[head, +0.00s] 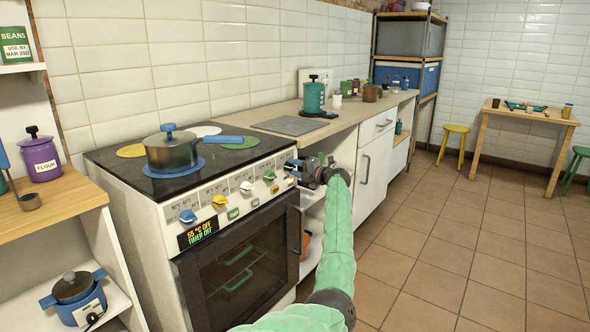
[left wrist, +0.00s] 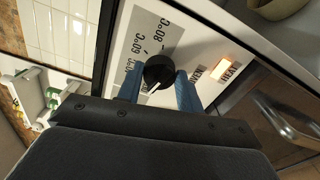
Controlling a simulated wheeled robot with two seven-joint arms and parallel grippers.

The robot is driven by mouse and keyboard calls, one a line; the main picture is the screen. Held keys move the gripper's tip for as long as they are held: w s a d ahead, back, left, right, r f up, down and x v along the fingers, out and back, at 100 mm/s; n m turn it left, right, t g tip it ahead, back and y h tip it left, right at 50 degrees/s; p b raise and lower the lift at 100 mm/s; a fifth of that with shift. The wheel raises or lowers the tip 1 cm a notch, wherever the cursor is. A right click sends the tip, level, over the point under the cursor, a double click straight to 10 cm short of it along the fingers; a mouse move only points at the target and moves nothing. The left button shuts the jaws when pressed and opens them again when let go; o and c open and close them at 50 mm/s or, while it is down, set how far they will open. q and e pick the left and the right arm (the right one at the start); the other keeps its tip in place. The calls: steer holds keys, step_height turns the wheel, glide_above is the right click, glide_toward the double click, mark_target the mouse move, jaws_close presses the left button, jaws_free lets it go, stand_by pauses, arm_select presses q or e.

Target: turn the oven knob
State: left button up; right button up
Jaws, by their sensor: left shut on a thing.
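The oven (head: 240,255) stands at the left with a sloped front panel carrying several knobs. In the left wrist view a round black oven knob (left wrist: 158,70) sits on a white panel beside a printed temperature scale, with 60°C and 80°C readable. A white mark on the knob points toward the lower left of that picture. My left gripper (left wrist: 160,90) has its two blue fingers on either side of the knob, shut on it. In the head view my left gripper (head: 294,167) is at the right end of the panel and hides this knob. My right gripper is not in view.
A glowing orange lamp (left wrist: 222,66) marked HEAT is near the knob. A lidded pot (head: 172,152) stands on the hob, its blue handle pointing right. The oven display (head: 198,234) reads 55 °C OFF. The tiled floor (head: 450,250) to the right is clear.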

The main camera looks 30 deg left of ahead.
arm_select(q)
steer(key=o, duration=1)
steer(key=shift+f, duration=0.1)
steer(key=shift+d, duration=0.25)
steer(key=d, duration=0.7)
steer(key=shift+s+d, duration=0.1)
steer(key=shift+s, duration=0.25)
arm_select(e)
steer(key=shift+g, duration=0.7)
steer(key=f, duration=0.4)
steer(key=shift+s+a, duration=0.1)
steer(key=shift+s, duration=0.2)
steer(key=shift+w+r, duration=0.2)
